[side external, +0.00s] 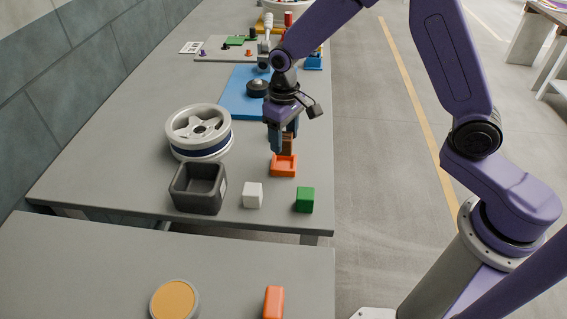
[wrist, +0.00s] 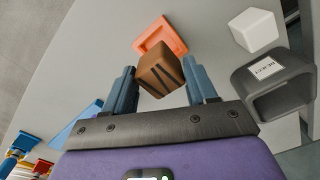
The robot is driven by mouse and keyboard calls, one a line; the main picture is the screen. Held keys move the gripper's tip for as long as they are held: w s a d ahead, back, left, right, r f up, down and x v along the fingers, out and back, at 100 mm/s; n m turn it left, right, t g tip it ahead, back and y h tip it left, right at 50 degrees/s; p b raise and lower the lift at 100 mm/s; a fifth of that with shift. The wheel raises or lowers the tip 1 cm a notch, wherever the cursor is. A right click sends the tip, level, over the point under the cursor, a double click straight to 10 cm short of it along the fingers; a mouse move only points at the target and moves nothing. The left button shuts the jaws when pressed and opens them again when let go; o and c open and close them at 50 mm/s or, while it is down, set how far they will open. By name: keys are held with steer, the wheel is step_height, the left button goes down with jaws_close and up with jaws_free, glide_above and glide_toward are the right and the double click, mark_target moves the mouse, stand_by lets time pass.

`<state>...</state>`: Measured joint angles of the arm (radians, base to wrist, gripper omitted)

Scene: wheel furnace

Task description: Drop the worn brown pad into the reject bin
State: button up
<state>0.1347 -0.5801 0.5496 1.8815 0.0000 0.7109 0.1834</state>
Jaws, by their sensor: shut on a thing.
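The worn brown pad (side external: 289,144) is a small brown block with dark grooves on one face, clear in the wrist view (wrist: 161,74). My gripper (side external: 281,141) is shut on it, with one blue finger on each side in the wrist view (wrist: 160,84). The pad is by the orange tray (side external: 284,171); whether it clears the tray is hard to tell. The reject bin (side external: 194,201) is a dark grey open box at the table's front, left of my gripper. Its label shows in the wrist view (wrist: 265,70). The visible part of its inside looks empty.
A white cube (side external: 253,195) and a green cube (side external: 305,200) stand right of the bin. A silver wheel (side external: 199,132) stands behind the bin. A blue mat (side external: 240,93) with a dark round part (side external: 257,88) lies farther back.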

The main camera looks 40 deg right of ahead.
steer(key=shift+r, duration=0.5)
